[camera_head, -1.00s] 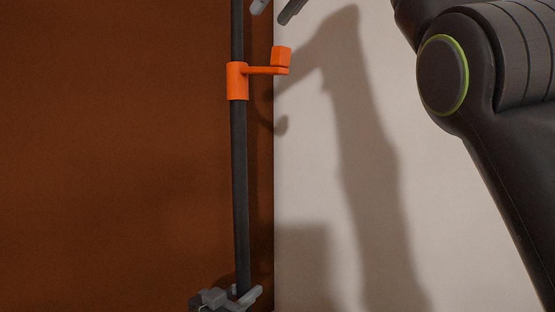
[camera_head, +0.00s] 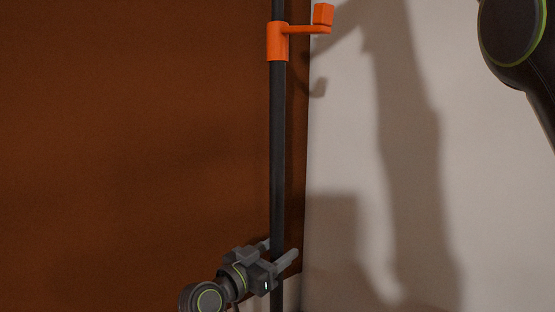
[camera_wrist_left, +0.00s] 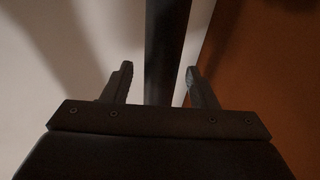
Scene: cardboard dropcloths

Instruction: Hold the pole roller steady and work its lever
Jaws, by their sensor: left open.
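The pole roller's dark pole (camera_head: 277,150) stands upright in the head view, running from the top edge to the bottom. Its orange collar (camera_head: 277,42) carries an orange lever (camera_head: 322,16) that sticks out to the right and ends in a block. My left gripper (camera_head: 283,251) is at the lower part of the pole, well below the collar, with its fingers open on either side of it. In the left wrist view the pole (camera_wrist_left: 165,50) passes between the two spread fingers (camera_wrist_left: 160,85), with gaps on both sides. My right gripper is out of view.
A brown panel (camera_head: 130,130) fills the left behind the pole, and a pale wall (camera_head: 355,130) the right, with arm shadows on it. Part of my right arm (camera_head: 515,40) shows at the upper right. The space between it and the pole is clear.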

